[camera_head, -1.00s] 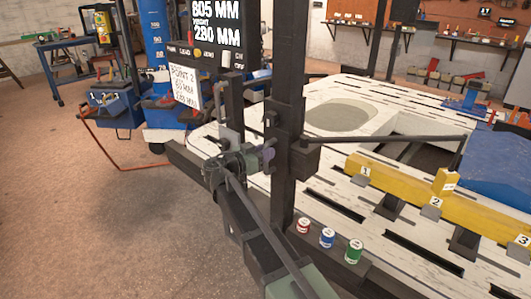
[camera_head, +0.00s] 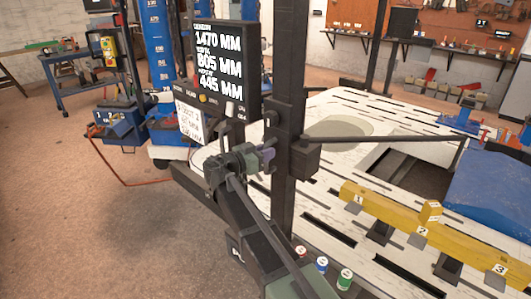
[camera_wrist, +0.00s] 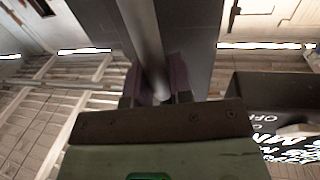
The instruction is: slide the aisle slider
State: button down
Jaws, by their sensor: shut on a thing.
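The aisle slider is a dark carriage with a boxy block (camera_head: 304,160) on a dark upright post (camera_head: 290,75) at the near edge of the bench. A thin dark rod runs right from the block over the bench. My gripper (camera_head: 266,153) is at the carriage's left side, shut on its handle. In the wrist view the purple-grey fingers (camera_wrist: 157,84) close around a grey round bar (camera_wrist: 144,40), the handle; the exact contact is partly hidden by my gripper's body.
A dark display (camera_head: 222,65) beside the post reads 1470, 805 and 445 MM. A yellow beam (camera_head: 390,216) with numbered marks and a blue cover (camera_head: 490,185) lie on the white slotted bench (camera_head: 335,180). Small cans stand at the near edge. Floor at left is open.

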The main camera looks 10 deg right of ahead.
aim_at(278, 138)
notch_tip(278, 138, up, 4)
jog(key=shift+f+p, duration=0.2)
jog(key=shift+p, duration=0.75)
jog(key=shift+f, duration=0.1)
jog(key=c, duration=1.1)
grip_release()
jog(key=shift+o, duration=0.2)
jog(key=v, duration=1)
jog(key=shift+s+a, duration=0.2)
jog(key=shift+a, duration=0.15)
